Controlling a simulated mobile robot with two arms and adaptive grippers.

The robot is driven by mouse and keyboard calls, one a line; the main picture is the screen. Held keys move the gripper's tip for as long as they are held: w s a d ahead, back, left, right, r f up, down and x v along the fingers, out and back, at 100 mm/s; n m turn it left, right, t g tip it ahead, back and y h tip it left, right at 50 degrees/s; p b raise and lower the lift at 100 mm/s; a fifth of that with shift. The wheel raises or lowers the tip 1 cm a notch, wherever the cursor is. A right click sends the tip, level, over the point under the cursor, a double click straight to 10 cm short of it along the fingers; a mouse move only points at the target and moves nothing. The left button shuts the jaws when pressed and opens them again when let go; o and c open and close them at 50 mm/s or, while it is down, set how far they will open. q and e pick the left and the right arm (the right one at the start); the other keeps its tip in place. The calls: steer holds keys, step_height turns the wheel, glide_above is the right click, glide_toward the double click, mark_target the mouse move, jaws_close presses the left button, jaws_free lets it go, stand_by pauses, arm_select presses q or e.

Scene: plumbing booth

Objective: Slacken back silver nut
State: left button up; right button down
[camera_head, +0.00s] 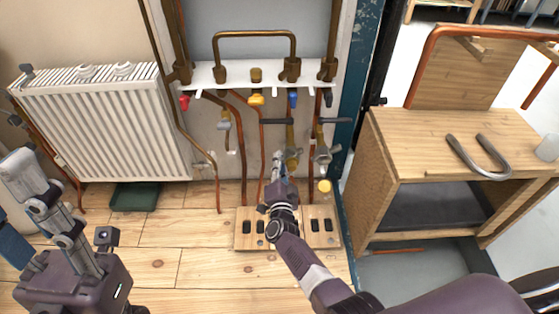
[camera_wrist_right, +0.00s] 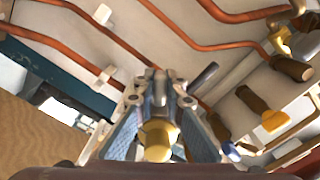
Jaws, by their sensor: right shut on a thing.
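My right gripper (camera_head: 278,162) reaches up to the pipework below the white rail and sits at the left of a brass valve fitting (camera_head: 292,155). In the right wrist view its blue-padded fingers (camera_wrist_right: 158,125) are shut around a fitting with a yellow brass end (camera_wrist_right: 157,140). The silver nut is mostly hidden between the fingers, so its outline is not clear. A second, silver-grey valve fitting (camera_head: 322,152) hangs free to the right.
A white radiator (camera_head: 105,125) stands at the left, above a green tray (camera_head: 135,196). Copper pipes and coloured valve handles hang close around the right gripper. A wooden board (camera_head: 243,243) lies on the floor below. A wooden cabinet (camera_head: 455,145) stands at the right.

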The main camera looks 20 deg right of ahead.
steer(key=shift+f, duration=0.1)
steer(key=c, duration=2)
jaws_free()
